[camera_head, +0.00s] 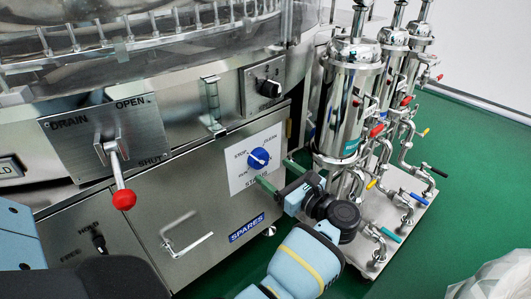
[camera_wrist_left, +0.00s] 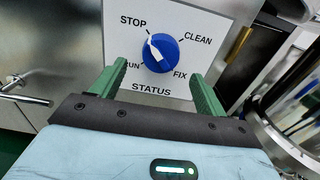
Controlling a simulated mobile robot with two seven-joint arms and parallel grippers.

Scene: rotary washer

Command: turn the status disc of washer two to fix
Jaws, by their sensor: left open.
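The status disc (camera_head: 258,158) is a blue round knob on a white plate (camera_head: 240,178) on the steel cabinet front. In the left wrist view the disc (camera_wrist_left: 172,53) has a white pointer directed up-left at STOP; CLEAN, FIX and RUN stand around it, with RUN partly covered by a finger. My left gripper (camera_head: 278,174) is open, its green fingers spread and empty in front of the plate, low and right of the disc. In the left wrist view the gripper (camera_wrist_left: 157,74) has its fingers below the disc on either side, apart from it.
A drain lever with a red ball (camera_head: 123,199) sticks out at the left. A cabinet handle (camera_head: 187,243) and a SPARES label (camera_head: 247,228) are below the disc. Steel filter housings (camera_head: 350,100) with pipes and valves stand close right of my left arm. Green floor lies beyond.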

